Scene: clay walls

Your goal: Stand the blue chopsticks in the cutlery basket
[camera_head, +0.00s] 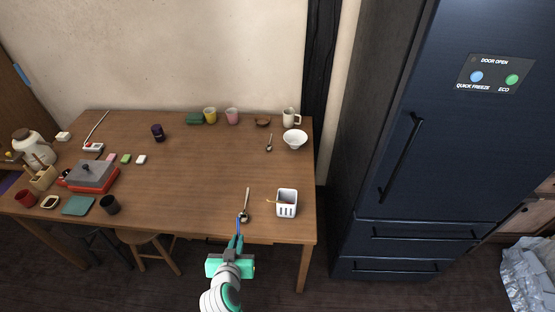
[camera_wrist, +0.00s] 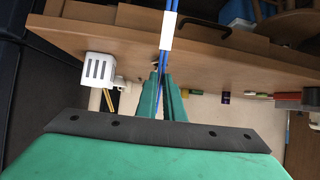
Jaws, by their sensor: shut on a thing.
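The blue chopsticks (camera_head: 238,226) are between the fingers of my gripper (camera_head: 237,240), which is shut on them at the table's front edge. In the wrist view they are thin blue sticks with a white band (camera_wrist: 167,44), running from the fingertips (camera_wrist: 162,76) to the top of the picture. The cutlery basket (camera_head: 286,204) is white with dark slots and stands upright near the front right corner of the table, to the right of my gripper and apart from it. It also shows in the wrist view (camera_wrist: 100,66). A light brown utensil end sticks out at its left rim.
A white bowl (camera_head: 295,139) and a mug (camera_head: 291,117) stand at the back right. A dark cup (camera_head: 110,205) stands front left. The table's middle is clear.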

